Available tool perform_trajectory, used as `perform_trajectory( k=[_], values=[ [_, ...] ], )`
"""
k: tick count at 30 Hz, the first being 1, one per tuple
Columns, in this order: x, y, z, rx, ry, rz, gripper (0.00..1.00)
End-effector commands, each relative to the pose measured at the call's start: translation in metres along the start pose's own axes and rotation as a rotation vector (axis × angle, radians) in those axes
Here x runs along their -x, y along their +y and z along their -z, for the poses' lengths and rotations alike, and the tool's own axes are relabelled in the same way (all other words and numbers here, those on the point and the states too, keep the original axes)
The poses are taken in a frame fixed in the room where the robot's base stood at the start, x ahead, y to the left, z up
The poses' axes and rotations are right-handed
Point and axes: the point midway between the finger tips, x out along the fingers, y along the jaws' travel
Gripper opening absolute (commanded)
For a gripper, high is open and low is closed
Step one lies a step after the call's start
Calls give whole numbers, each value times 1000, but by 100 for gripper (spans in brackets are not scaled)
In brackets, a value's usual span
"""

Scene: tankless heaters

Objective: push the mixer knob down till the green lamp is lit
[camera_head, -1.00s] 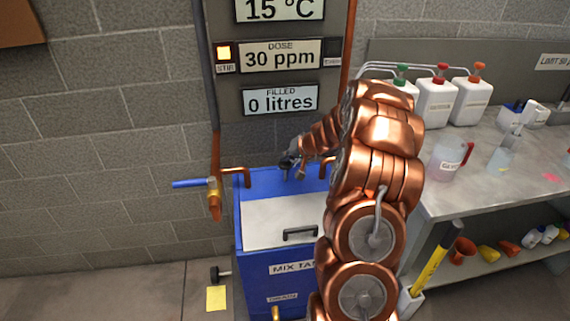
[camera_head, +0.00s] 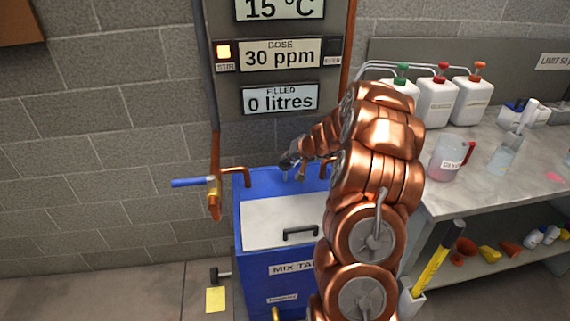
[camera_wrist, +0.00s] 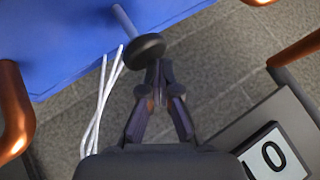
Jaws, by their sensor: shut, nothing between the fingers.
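The mixer knob (camera_wrist: 145,51) is a dark round knob on a pale rod, over the blue edge of the mix tank (camera_head: 255,262) in the wrist view. My gripper (camera_wrist: 160,66) is shut and empty, with its fingertips right at the knob's lower edge in that view. I cannot tell whether they touch it. In the head view my gripper (camera_head: 288,161) is small, at the tank's back edge, and the knob is hard to make out there. The right lamp (camera_head: 332,47) is dark.
A copper pipe with a blue-handled valve (camera_head: 193,183) stands left of the tank. The tank's pale lid (camera_head: 275,218) has a black handle. The bench (camera_head: 440,195) at right holds pump bottles and a jug (camera_head: 446,160). Cables (camera_wrist: 100,105) hang beside the knob.

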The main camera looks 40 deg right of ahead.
Motion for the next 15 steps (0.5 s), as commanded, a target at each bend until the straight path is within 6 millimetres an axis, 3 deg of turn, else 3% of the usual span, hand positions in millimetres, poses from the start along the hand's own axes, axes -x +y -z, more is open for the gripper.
perform_trajectory(
  k=[15],
  values=[
    [-4, 3, -3, 0, -1, 0, 0]
  ],
)
